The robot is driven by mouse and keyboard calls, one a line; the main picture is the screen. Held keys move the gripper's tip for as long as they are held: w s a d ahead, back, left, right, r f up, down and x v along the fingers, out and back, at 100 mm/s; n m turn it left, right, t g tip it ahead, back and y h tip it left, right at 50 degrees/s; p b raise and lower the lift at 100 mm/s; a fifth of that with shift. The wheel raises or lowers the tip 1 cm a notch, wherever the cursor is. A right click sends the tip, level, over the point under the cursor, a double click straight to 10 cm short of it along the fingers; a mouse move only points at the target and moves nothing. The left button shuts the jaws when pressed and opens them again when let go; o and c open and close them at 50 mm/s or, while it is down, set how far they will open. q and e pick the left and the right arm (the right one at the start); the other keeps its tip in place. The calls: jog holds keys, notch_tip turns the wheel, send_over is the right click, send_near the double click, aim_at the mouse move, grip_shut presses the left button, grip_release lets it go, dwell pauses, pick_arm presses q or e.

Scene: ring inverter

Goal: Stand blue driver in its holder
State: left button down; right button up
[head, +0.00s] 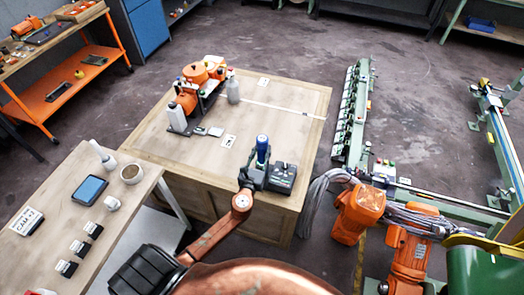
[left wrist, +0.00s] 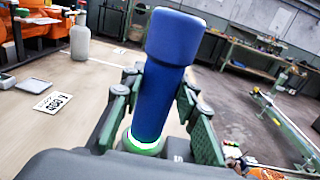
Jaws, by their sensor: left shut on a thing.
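The blue driver (head: 262,143) stands roughly upright above the near right part of the wooden table (head: 290,85). My left gripper (head: 258,168) is shut on it. In the left wrist view, the driver (left wrist: 160,85) leans slightly between the two green fingers of my left gripper (left wrist: 155,110). A pale ring with a green edge (left wrist: 142,146) surrounds the driver's lower end. A dark block (head: 282,178) with small pale marks on top is just right of the gripper. I cannot tell whether this block is the holder. The driver's tip is hidden. My right gripper is not in view.
An orange machine (head: 196,85) and a grey bottle (head: 233,88) stand at the table's back left. A side table (head: 60,190) holds a tablet (head: 90,189) and cups. The table's middle and right are mostly clear. Green rails (head: 352,115) stand to the right.

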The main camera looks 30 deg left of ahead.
pick_arm(q)
jog(key=c, duration=1.4)
grip_release()
jog(key=shift+f, duration=0.2)
jog(key=v, duration=1.2)
jog(key=shift+r, duration=0.2)
